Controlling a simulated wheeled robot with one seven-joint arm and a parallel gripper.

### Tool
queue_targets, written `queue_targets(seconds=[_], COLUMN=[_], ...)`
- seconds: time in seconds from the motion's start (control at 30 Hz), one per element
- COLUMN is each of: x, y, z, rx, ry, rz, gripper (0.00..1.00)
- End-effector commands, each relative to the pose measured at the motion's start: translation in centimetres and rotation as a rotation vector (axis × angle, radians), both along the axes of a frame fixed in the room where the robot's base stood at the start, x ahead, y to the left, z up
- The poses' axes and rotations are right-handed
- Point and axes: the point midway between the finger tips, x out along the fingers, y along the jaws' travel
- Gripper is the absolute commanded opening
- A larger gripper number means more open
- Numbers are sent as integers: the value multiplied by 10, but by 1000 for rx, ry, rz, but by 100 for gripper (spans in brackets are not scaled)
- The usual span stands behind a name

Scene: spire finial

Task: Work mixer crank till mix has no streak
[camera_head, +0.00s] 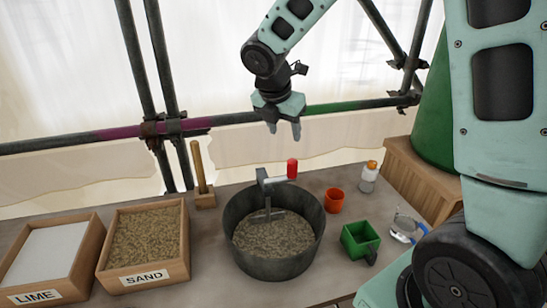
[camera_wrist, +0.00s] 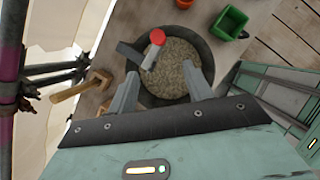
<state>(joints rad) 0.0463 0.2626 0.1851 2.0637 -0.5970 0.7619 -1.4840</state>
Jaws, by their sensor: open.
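The mixer tub (camera_head: 317,218) is a dark round pan on the bench, holding a grey-brown grainy mix (camera_head: 272,236). I cannot make out a clear streak in the mix. The crank (camera_head: 275,179) rises from the tub and ends in an upright red handle (camera_head: 292,168). In the wrist view the red handle top (camera_wrist: 157,37) shows above and between my fingertips. My gripper (camera_head: 284,130) is open and empty, pointing down above the handle and apart from it. It also shows in the wrist view (camera_wrist: 160,82).
A sand box (camera_head: 185,245) and a lime box (camera_head: 82,268) stand left. A wooden-handled tool (camera_head: 201,180) stands behind. An orange cup (camera_head: 334,200), a bottle (camera_head: 368,177), a green container (camera_head: 360,240) and goggles (camera_head: 405,230) lie right. Scaffold pipes (camera_head: 225,119) cross behind.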

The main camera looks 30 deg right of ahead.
Motion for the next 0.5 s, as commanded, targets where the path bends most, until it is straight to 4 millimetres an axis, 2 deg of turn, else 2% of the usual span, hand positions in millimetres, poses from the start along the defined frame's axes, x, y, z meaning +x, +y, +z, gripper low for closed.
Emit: queue_targets(seconds=[0.07, 0.23, 0.5], x=[4, 8, 17], y=[-8, -15, -31], z=[2, -14, -64], rx=[-17, -23, -21], ry=[9, 14, 15], rz=[26, 34, 35], gripper=[50, 50, 50])
